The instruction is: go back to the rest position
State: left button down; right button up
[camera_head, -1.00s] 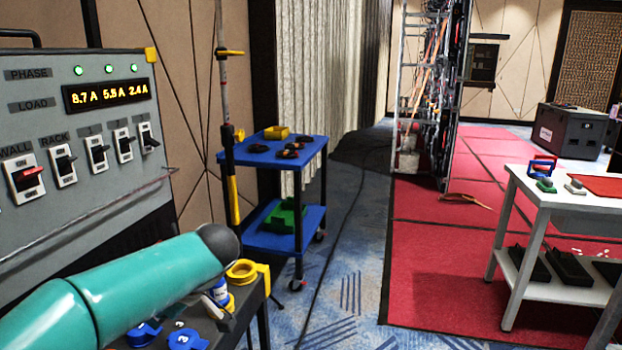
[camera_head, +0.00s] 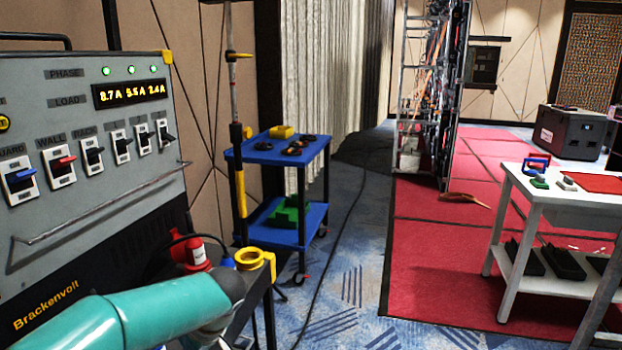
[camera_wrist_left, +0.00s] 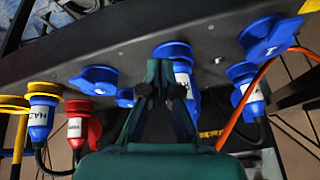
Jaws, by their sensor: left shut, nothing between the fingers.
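My teal left arm comes in low from the left in the head view, in front of the power panel (camera_head: 60,240). Its gripper is mostly hidden there below the arm's dark end. In the left wrist view my left gripper (camera_wrist_left: 163,85) is shut and empty, its dark fingers in front of a row of sockets and plugs. A blue plug (camera_wrist_left: 184,80) shows just right of the fingers, with no hold on it. My right arm is not in view.
A red plug (camera_head: 196,257) and a yellow socket ring (camera_head: 254,259) are near the arm. A blue cart (camera_head: 275,150) stands beyond, and a white table (camera_head: 540,195) at the right.

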pick_arm(q)
jog(key=s+d+f+m+g+h, duration=0.1)
jog(key=s+d+f+m+h, duration=0.3)
jog(key=f, duration=0.7)
jog(key=s+d+f+m+g+h, duration=0.15)
jog(key=s+d+f, duration=0.3)
jog(key=f, duration=0.55)
jog(key=s+d+f+m+t+h, duration=0.1)
jog(key=s+f+m+h, duration=0.1)
jog(key=s+f, duration=0.45)
jog(key=s+d+f+m+h, duration=0.15)
jog(key=s+f, duration=0.25)
jog(key=s, duration=0.5)
notch_tip(320, 180, up, 21)
jog(key=p, duration=2.1)
jog(key=shift+r, duration=0.2)
